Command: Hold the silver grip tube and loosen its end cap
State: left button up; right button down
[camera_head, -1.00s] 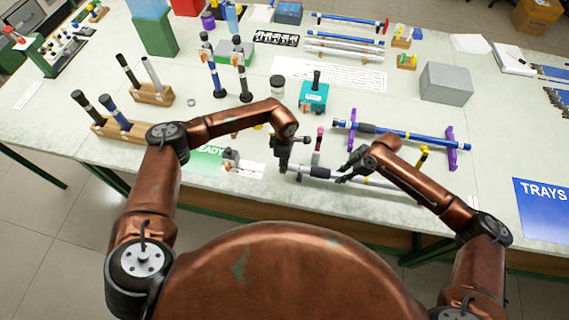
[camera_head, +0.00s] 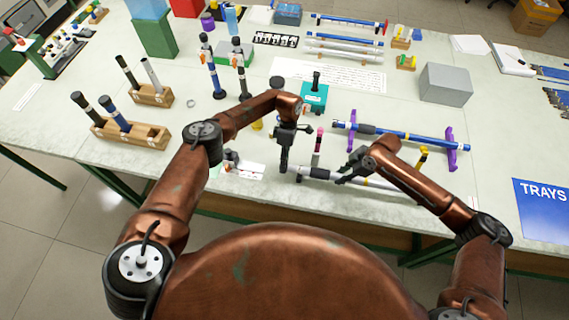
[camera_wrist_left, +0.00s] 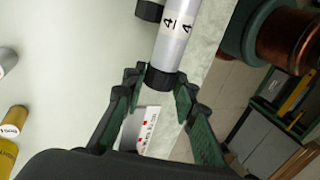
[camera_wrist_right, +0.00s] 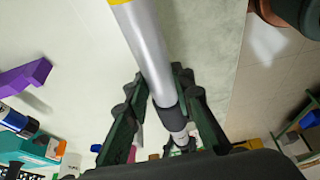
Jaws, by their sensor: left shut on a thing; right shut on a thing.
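The silver grip tube (camera_head: 376,183) lies level near the table's front edge, with a dark sleeve and a yellow mark. In the left wrist view the tube (camera_wrist_left: 178,38) bears a "4" label and ends in a black end cap (camera_wrist_left: 160,78). My left gripper (camera_head: 286,168) is shut on that cap, one finger on each side. My right gripper (camera_head: 347,177) is shut on the tube around its dark sleeve (camera_wrist_right: 168,116). The fingers partly hide both grasped places.
Behind the tube, a blue rod (camera_head: 415,137) rests on purple stands (camera_head: 452,147). A teal box (camera_head: 314,98), a pink-topped post (camera_head: 318,145) and a white card (camera_head: 245,171) are close by. Wooden racks (camera_head: 152,136) hold rods at left. A grey box (camera_head: 446,82) stands at right.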

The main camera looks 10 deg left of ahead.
dwell(0.4)
pick_arm(q)
jog(key=o, duration=1.2)
jog(key=shift+r, duration=0.1)
jog(key=v, duration=1.2)
jog(key=shift+w, duration=0.1)
